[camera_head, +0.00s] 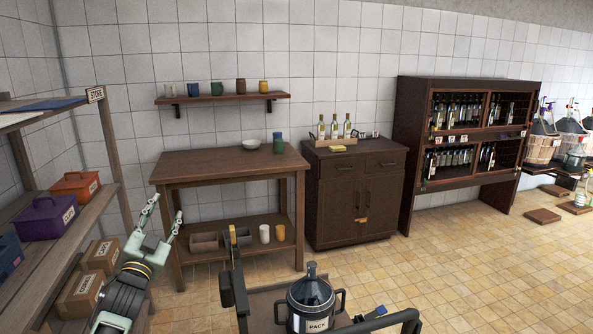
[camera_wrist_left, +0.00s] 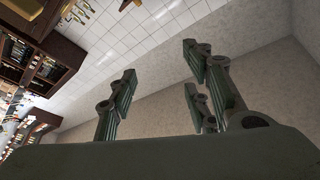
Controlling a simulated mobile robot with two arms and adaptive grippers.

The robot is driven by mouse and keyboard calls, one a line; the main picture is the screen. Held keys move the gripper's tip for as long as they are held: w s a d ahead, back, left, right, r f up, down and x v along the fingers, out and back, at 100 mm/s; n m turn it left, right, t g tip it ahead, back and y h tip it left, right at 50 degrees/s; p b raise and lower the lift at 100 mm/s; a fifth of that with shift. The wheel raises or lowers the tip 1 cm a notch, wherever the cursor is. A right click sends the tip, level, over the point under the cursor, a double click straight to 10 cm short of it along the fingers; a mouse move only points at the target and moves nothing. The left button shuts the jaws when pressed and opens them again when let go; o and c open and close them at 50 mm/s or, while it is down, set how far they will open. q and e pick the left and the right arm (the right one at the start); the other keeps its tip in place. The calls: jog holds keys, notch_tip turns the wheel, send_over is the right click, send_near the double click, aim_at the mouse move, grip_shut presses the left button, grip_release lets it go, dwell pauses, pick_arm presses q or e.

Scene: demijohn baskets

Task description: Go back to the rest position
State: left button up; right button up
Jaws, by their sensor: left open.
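My left gripper (camera_head: 160,217) is raised at the left of the head view, in front of the shelf rack and left of the wooden table. Its fingers point up and are spread apart with nothing between them. In the left wrist view the open fingers (camera_wrist_left: 155,85) stand against the wall and ceiling, and the gap between them is empty. My right gripper is in neither view.
A shelf rack (camera_head: 103,165) with boxes stands close beside my left arm. A wooden table (camera_head: 225,168) is behind it. A dark cabinet (camera_head: 355,205) and a bottle rack (camera_head: 405,150) line the wall.

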pick_arm(q)
notch_tip(320, 180, down, 24)
jog(key=s+n+g+y+b, duration=0.1)
jog(key=s+n+g+b, duration=0.1)
jog(key=n+g, duration=0.25)
jog(key=s+d+f+g+b, duration=0.15)
jog(key=s+f, duration=0.35)
jog(key=f, duration=0.5)
jog(key=s+f+g, duration=0.2)
jog(key=s+f, duration=0.3)
jog(key=f, duration=0.4)
jog(key=s+d+f+g+b, duration=0.15)
jog(key=s+f, duration=0.35)
jog(key=f, duration=0.5)
jog(key=s+d+f+g+b, duration=0.25)
jog(key=s+f+g, duration=0.35)
jog(key=s+f, duration=1.65)
jog(key=s+d+f+g, duration=0.1)
jog(key=s+f, duration=0.1)
jog(key=s, duration=0.8)
jog(key=s+d+f+g+b, duration=0.1)
jog(key=s+d+f+g, duration=0.1)
jog(key=s, duration=0.7)
jog(key=s+d+f+g+h, duration=0.1)
jog(key=s+f, duration=0.3)
jog(key=s, duration=0.6)
jog(key=shift+s+d+f+g, duration=0.15)
jog(key=shift+s+d+g, duration=0.15)
jog(key=shift+d+g, duration=0.1)
